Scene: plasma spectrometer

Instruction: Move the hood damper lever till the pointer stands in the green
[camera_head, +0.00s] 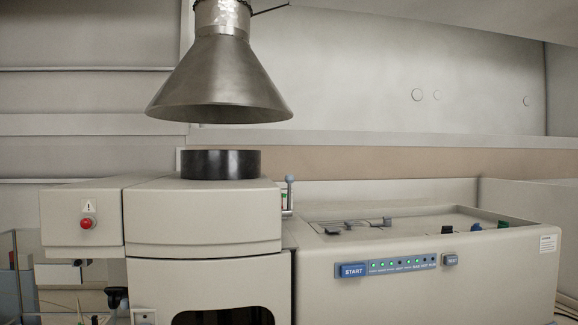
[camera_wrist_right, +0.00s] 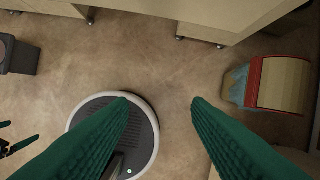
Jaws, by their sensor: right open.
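In the head view a small upright lever (camera_head: 290,185) with a grey-blue ball knob stands at the right side of the instrument's hood housing. Beside it is a narrow plate (camera_head: 284,200) with red and green marks; I cannot make out its pointer. The metal cone hood (camera_head: 220,80) hangs above a black ring (camera_head: 221,164). My right gripper (camera_wrist_right: 160,102) is open and empty, its green fingers over the floor, away from the lever. My left gripper (camera_wrist_right: 16,135) shows small at the left edge of the right wrist view, its green fingers apart. Neither gripper is in the head view.
The instrument's right part (camera_head: 430,285) has a START button (camera_head: 353,270), green lights and a recessed top with small parts. A red button (camera_head: 86,222) is on the left housing. In the right wrist view a red-sided bin (camera_wrist_right: 280,85) stands on open floor.

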